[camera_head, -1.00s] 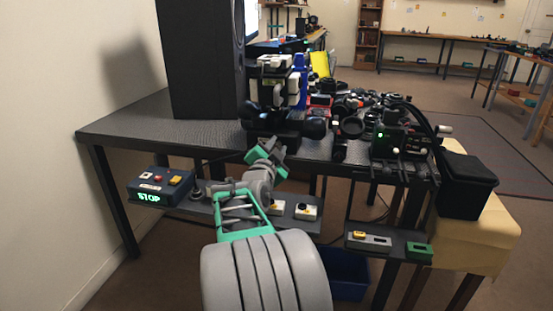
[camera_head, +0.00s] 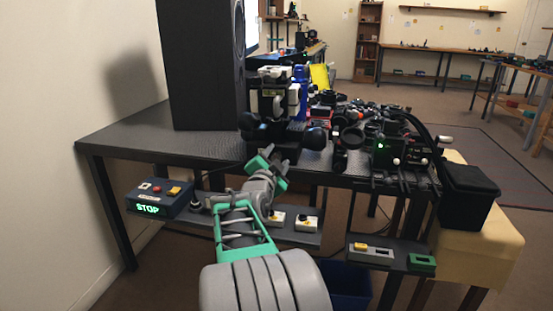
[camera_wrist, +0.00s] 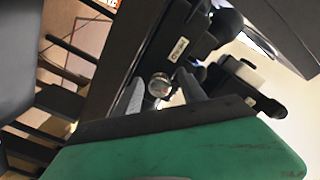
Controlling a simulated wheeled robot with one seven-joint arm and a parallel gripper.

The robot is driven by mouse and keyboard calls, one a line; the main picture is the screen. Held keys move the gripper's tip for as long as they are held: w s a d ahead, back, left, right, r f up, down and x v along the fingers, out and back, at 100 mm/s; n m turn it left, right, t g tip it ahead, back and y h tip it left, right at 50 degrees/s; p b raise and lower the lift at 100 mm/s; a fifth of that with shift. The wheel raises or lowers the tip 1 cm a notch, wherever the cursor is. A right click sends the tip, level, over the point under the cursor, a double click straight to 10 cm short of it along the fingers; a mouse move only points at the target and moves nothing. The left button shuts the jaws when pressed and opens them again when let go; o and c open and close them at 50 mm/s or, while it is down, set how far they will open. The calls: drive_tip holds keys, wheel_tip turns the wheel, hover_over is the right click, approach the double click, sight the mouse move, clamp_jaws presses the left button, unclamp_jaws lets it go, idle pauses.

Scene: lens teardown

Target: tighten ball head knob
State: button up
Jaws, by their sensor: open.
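My gripper (camera_head: 272,168) is at the front edge of the dark table, just below a dark device with rounded black parts (camera_head: 262,132). The wrist view shows its two grey fingers (camera_wrist: 162,92) apart, with a small silver round knob (camera_wrist: 158,84) in the gap between their tips. Whether the fingers touch the knob cannot be told. Behind the knob is a black block with a white label (camera_wrist: 178,50). Black rounded knobs (camera_wrist: 226,26) stand beside it. The silver knob cannot be made out in the head view.
A tall black speaker (camera_head: 205,65) stands on the table's left. Camera parts (camera_head: 350,135) crowd its right side. A blue box showing STOP (camera_head: 158,200) sits lower left. A lower shelf (camera_head: 285,238) bears small white boxes. A black bin (camera_head: 468,195) is at right.

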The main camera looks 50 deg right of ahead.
drive_tip(key=shift+a, duration=0.1)
drive_tip(key=p+v, duration=0.1)
drive_tip(key=v, duration=0.6)
drive_tip(key=shift+s+a, duration=0.2)
drive_tip(key=shift+a, duration=0.15)
